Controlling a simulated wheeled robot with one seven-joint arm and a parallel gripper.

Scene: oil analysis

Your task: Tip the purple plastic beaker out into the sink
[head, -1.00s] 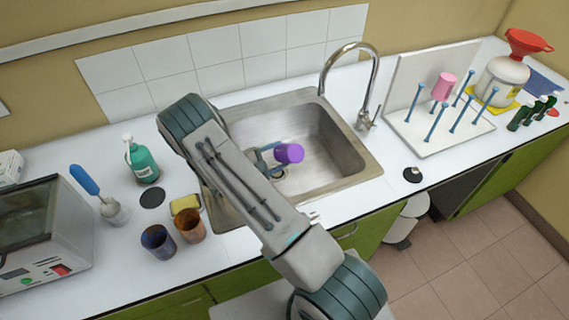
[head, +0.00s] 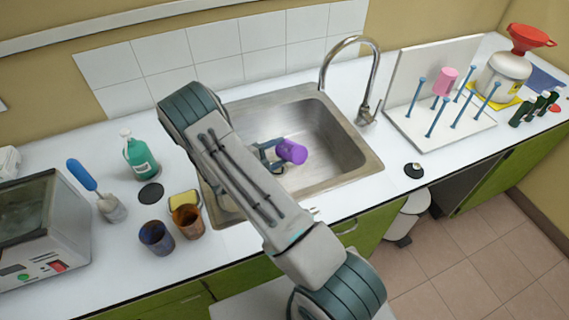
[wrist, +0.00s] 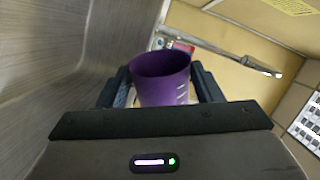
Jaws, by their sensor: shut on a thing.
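The purple beaker (head: 293,151) is held over the basin of the steel sink (head: 357,165), tilted well over onto its side. My gripper (head: 274,153) is shut on it from the left, and my arm partly hides the gripper in the head view. In the wrist view the purple beaker (wrist: 160,82) sits between the two fingers of my gripper (wrist: 162,90). Its rim and dark inside show there, with pale marks on its side. I cannot tell whether any liquid is in it or running out.
The curved tap (head: 375,75) stands behind the sink. A peg rack (head: 440,125) with a pink beaker (head: 445,81) is to the right. A blue beaker (head: 156,237), a brown beaker (head: 188,221), a yellow sponge (head: 183,199) and a green bottle (head: 140,158) stand left of the sink.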

